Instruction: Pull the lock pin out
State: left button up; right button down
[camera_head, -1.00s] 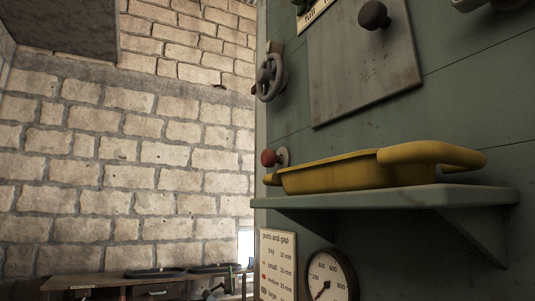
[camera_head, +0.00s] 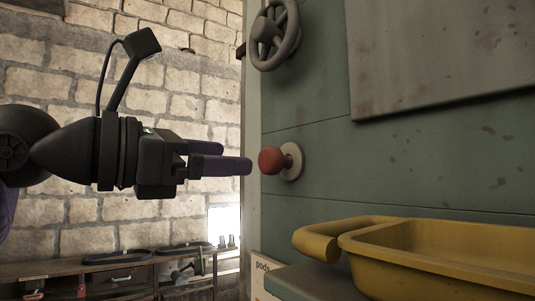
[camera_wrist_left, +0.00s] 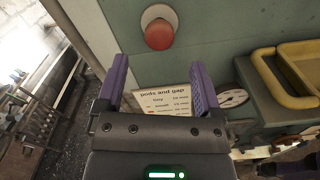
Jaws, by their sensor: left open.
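The lock pin appears as a round red knob (camera_head: 271,160) on a pale round collar (camera_head: 291,161), set in the green panel. It also shows at the top of the left wrist view (camera_wrist_left: 159,34). My left gripper (camera_head: 237,159) is open, with purple fingers pointing at the panel. In the head view its fingertips are just left of the knob and appear apart from it. In the left wrist view the knob lies ahead of the gap between the fingers (camera_wrist_left: 156,84), and nothing is between them.
A grey handwheel (camera_head: 275,35) is above the knob. A yellow tray (camera_head: 440,262) sits on a shelf (camera_head: 308,283) below right. A workbench (camera_head: 70,268) stands behind.

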aim_at(264, 156)
pick_arm(q)
jog(key=p+x, duration=0.2)
jog(key=x, duration=0.5)
jog(key=shift+r+p, duration=0.15)
jog(key=shift+p, duration=0.25)
jog(key=shift+w+d, duration=0.15)
grip_shut()
